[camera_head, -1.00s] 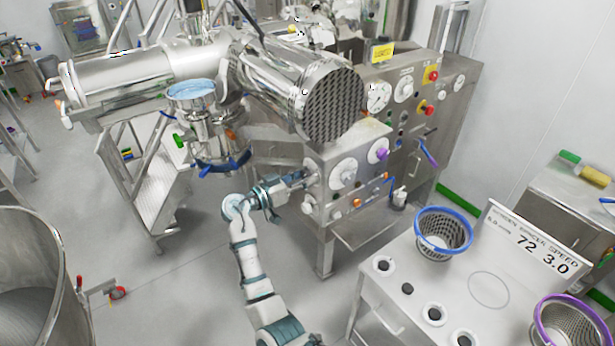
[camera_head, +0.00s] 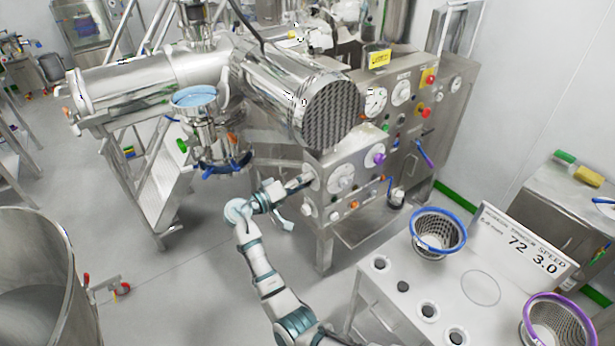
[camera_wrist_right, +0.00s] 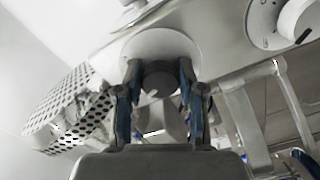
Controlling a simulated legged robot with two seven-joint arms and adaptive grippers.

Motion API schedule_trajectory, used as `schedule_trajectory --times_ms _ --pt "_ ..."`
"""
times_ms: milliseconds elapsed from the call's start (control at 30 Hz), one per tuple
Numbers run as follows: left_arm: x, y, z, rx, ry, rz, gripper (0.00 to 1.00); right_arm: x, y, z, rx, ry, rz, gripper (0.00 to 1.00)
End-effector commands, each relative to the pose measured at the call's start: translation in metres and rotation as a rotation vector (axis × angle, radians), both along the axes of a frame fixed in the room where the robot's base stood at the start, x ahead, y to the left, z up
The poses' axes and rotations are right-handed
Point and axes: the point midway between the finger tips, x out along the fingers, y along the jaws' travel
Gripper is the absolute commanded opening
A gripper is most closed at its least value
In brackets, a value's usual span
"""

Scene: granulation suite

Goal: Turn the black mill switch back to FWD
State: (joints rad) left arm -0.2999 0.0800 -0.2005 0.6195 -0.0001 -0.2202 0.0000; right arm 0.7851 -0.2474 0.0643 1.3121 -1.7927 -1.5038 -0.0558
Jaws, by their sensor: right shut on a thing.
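The black mill switch (camera_wrist_right: 158,78) is a dark round knob on a pale round plate (camera_wrist_right: 160,45), seen close up in the right wrist view. My right gripper (camera_wrist_right: 159,90) has one blue-padded finger on each side of the knob and is shut on it. A pale pointer line shows on the knob, but I cannot read any label beside it. In the head view my right gripper (camera_head: 304,181) reaches the left end of the mill's steel control panel (camera_head: 335,208), and its fingers hide the switch there. My left gripper is not in view.
A white dial (camera_head: 341,178) and a purple knob (camera_head: 379,159) sit right of the switch. The perforated mill cylinder (camera_head: 333,113) hangs above. A white table (camera_head: 465,307) with a blue-rimmed basket (camera_head: 438,236) stands at front right.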

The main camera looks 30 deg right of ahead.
Motion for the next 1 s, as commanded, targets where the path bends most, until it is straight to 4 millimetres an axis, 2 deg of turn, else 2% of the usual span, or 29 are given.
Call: schedule_trajectory --times_ms 100,500,1000 --pt "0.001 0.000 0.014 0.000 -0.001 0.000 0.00 0.002 0.004 0.003 -0.008 0.109 0.014 0.04" --pt "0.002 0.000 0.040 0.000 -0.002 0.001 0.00 0.002 0.004 0.001 -0.030 0.383 0.015 0.04" --pt "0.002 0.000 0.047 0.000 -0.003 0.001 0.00 0.002 0.003 -0.003 -0.034 0.482 0.015 0.04"
